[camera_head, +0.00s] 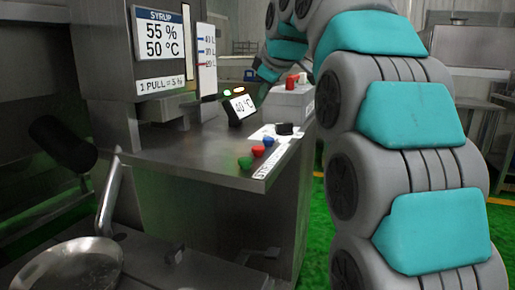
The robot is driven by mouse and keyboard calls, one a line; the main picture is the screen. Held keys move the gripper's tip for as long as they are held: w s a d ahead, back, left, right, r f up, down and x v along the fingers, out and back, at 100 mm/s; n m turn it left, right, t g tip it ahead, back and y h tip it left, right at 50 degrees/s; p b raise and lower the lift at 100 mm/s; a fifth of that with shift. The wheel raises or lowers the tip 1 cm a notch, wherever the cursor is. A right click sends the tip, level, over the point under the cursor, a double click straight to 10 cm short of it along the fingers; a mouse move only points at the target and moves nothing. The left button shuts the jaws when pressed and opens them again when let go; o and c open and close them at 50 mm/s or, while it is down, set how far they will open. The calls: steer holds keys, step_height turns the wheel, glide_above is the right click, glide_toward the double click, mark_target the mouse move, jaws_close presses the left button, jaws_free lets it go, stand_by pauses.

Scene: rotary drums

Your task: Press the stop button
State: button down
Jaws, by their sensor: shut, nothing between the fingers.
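A row of small round buttons stands near the front edge of the grey metal worktop: a green button (245,163), a red button (258,151) and a blue button (268,141). A strip with lettering runs along the edge beside them, too small to read, so I cannot tell which is stop. A red piece (291,82) and a white-and-red piece (302,79) sit on a grey box (290,100) farther back. My arm arches over from the right, and its far end comes down behind the worktop's display. I cannot make out my gripper there.
A tilted display (241,107) reads 40 °C, with red and green lights above it. A syrup panel (161,38) stands at the back left. A metal pan (70,268) and a steel handle (109,196) are at the lower left. Green floor (314,235) shows right of the worktop.

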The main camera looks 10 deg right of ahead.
steer(key=b, duration=0.5)
glide_toward(258, 146)
steer(key=shift+w+a+f, duration=0.1)
steer(key=shift+w+f, duration=0.35)
steer(key=shift+w, duration=0.4)
steer(key=shift+w+a+f, duration=0.15)
steer(key=shift+w+f, duration=0.3)
steer(key=shift+w, duration=0.4)
steer(key=shift+w+a+f, duration=0.1)
steer(key=shift+w+f, duration=0.35)
steer(key=shift+w, duration=0.4)
steer(key=shift+f, duration=0.15)
steer(key=shift+f+b, duration=0.3)
steer(key=shift+b, duration=0.2)
steer(key=shift+f+b, duration=0.35)
steer(key=shift+f, duration=0.25)
steer(key=shift+r, duration=0.1)
steer(key=shift+r+p, duration=0.55)
steer(key=shift+r, duration=0.45)
steer(key=shift+r+p, duration=1.6)
steer(key=shift+r, duration=0.95)
